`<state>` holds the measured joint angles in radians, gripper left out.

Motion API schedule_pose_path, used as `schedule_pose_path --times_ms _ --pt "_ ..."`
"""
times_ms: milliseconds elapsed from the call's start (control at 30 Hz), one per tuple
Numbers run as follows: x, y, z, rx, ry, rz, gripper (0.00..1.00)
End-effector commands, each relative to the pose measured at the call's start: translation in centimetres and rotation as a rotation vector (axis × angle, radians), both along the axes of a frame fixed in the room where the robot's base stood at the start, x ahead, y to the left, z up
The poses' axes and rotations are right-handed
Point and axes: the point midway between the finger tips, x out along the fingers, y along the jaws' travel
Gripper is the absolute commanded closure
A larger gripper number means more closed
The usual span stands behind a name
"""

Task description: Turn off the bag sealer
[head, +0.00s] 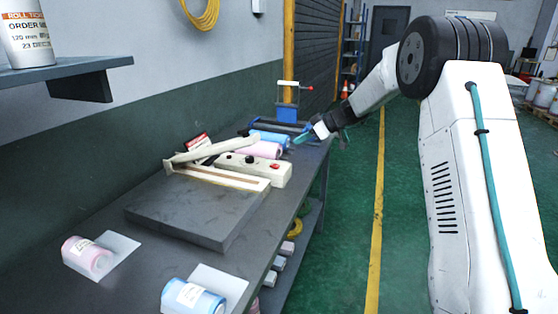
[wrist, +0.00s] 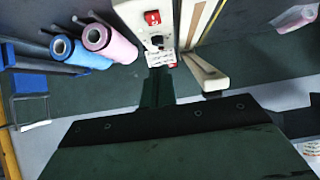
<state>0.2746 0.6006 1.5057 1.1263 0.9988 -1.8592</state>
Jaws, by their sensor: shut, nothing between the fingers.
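The bag sealer (head: 262,168) is a cream, long machine on the workbench, with its lever arm (head: 213,149) raised at a slant. Its control box carries a black knob (head: 250,159) and a small red part (head: 275,166). In the wrist view, the sealer's box shows a red switch (wrist: 152,17) at the top, a black knob (wrist: 157,40) and a white label below. I cannot tell the switch's position. My gripper (head: 299,139), with teal fingertips, is shut and empty, beyond the sealer near the bench's right edge and apart from it. Its dark fingers (wrist: 160,84) also show in the wrist view.
Blue (head: 270,138) and pink (head: 262,149) film rolls lie behind the sealer, close to my gripper. A grey platform (head: 190,215) lies before the sealer. More rolls (head: 88,257) lie on the front bench.

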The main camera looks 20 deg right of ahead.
Motion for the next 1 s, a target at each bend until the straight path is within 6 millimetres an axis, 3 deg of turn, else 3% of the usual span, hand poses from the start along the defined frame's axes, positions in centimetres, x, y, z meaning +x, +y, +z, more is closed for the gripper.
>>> schedule_pose_path --times_ms 233,633,800,1000 --pt "0.9 1.4 -1.3 0.001 0.003 0.003 1.00" --pt "4.9 6.9 -6.2 0.001 0.003 0.002 1.00" --pt "5.0 6.9 -8.6 0.000 0.004 -0.001 1.00" --pt "5.1 7.1 -9.8 0.000 0.002 0.000 1.00"
